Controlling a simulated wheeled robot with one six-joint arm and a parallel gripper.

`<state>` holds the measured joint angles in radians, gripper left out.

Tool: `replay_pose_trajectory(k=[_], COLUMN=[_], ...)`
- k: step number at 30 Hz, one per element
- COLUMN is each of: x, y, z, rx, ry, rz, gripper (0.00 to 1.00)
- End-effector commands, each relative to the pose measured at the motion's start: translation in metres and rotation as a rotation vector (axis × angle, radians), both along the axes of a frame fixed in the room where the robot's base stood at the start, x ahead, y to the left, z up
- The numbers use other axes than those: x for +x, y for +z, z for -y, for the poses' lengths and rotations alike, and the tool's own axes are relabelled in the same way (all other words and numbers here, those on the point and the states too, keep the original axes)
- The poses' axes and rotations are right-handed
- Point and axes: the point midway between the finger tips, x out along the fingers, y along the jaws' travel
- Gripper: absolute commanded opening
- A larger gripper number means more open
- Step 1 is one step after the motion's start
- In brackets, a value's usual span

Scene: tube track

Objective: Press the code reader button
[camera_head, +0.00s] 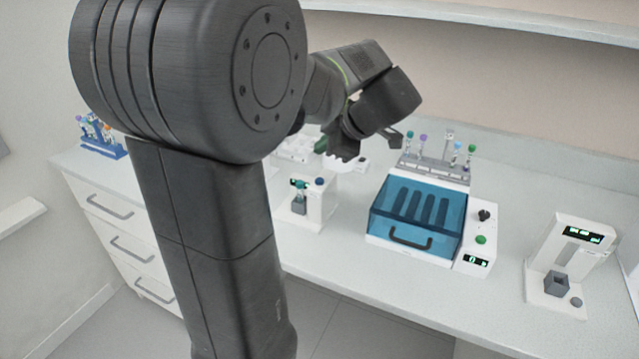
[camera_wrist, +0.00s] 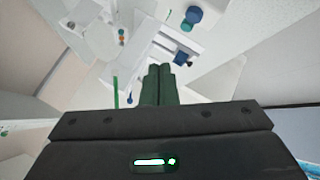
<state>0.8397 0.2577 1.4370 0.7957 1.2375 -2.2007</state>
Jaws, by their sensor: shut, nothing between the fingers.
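A small white device (camera_head: 313,208) stands on the bench left of centre in the head view. It has a blue round button (camera_head: 319,181) on top and a green-capped tube (camera_head: 299,184) in its front; it looks like the code reader, though no label is readable. My gripper (camera_head: 341,150) is above and behind this device, partly hidden by my arm. In the wrist view my gripper (camera_wrist: 158,70) is shut and empty. I cannot tell any contact.
A blue-lidded machine (camera_head: 417,210) with a green button stands right of the small device. A tube rack (camera_head: 438,165) is behind it. Another white device (camera_head: 570,262) with a display and a grey knob is at far right. A blue rack (camera_head: 103,140) is at far left.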

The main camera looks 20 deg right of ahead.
Motion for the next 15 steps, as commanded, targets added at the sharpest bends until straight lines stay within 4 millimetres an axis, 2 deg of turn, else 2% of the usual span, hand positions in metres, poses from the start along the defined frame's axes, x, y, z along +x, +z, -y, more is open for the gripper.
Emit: replay_pose_trajectory(k=[1, 6, 15], x=[0.0, 0.0, 0.0], y=[-0.011, -0.038, -0.055], z=[0.0, 0.0, 0.0], rx=[0.002, 0.0, -0.002], ry=[0.0, 0.0, 0.0], rz=[-0.001, 0.0, 0.001], gripper=[0.0, 0.0, 0.0])
